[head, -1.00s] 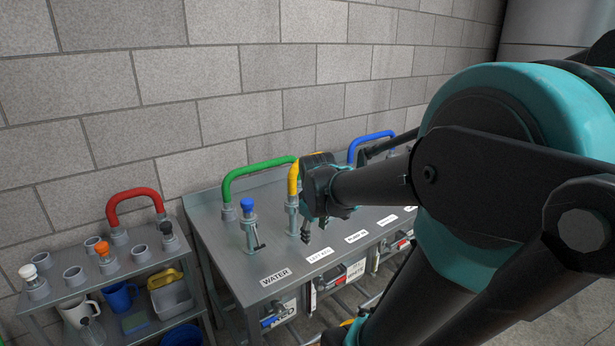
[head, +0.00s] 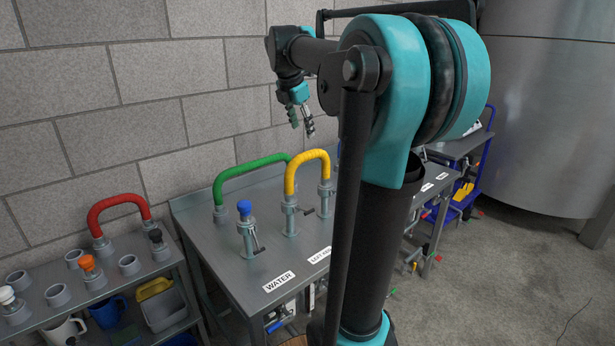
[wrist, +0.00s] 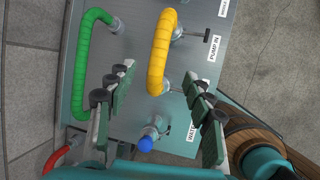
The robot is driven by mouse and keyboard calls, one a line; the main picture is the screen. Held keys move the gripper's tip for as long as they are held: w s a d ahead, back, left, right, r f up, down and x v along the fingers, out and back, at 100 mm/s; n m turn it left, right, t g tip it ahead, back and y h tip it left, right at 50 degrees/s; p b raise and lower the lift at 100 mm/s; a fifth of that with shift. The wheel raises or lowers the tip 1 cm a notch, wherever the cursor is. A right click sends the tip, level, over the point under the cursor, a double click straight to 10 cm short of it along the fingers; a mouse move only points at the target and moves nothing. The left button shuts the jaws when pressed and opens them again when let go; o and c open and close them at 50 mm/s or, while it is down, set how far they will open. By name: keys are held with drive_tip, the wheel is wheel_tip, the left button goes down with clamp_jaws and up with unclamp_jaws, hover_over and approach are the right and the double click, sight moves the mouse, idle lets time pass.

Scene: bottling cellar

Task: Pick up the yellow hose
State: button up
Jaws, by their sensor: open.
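The yellow hose (head: 306,160) is an upright arch on the steel table, its two ends at metal valve fittings. In the wrist view the yellow hose (wrist: 161,52) runs up the picture, beyond and between the fingers. My gripper (head: 300,132) is open and empty in the head view, pointing down above the yellow arch and apart from it. In the wrist view my gripper (wrist: 160,98) shows its two fingers spread wide.
A green hose (head: 250,167) arches just left of the yellow one. A blue-capped valve (head: 245,208) stands in front. A red hose (head: 118,203) is on the left shelf unit. The wall is close behind the table (head: 203,252).

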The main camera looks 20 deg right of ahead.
sight(308, 152)
drive_tip(key=x, duration=1.3)
drive_tip(key=shift+f, duration=0.35)
clamp_jaws()
drive_tip(key=shift+r, duration=0.1)
wheel_tip(308, 152, up, 20)
idle(0.4)
